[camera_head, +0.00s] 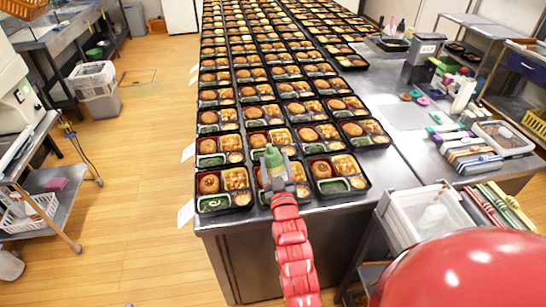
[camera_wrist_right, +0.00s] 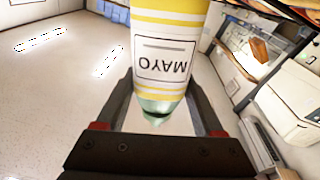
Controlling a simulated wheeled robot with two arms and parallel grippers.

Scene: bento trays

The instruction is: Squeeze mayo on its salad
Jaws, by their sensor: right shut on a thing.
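My right gripper (camera_head: 274,172) is over the front row of bento trays, above the middle tray (camera_head: 264,201), and hides much of it. It is shut on the mayo bottle (camera_head: 272,156), whose green end shows in the head view. In the right wrist view the mayo bottle (camera_wrist_right: 165,45) is white and yellow with the word MAYO upside down. Its pale green end (camera_wrist_right: 158,106) is between the fingers of the right gripper (camera_wrist_right: 165,110). The left front tray (camera_head: 225,213) and the right front tray (camera_head: 343,198) have pale salad-like portions in a corner. My left gripper is not in view.
Long rows of filled bento trays cover the steel table (camera_head: 395,172) toward the back. A white bin (camera_head: 425,213) and side tables with utensils stand at the right. Shelves stand at the left, with open wooden floor (camera_head: 150,180) between.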

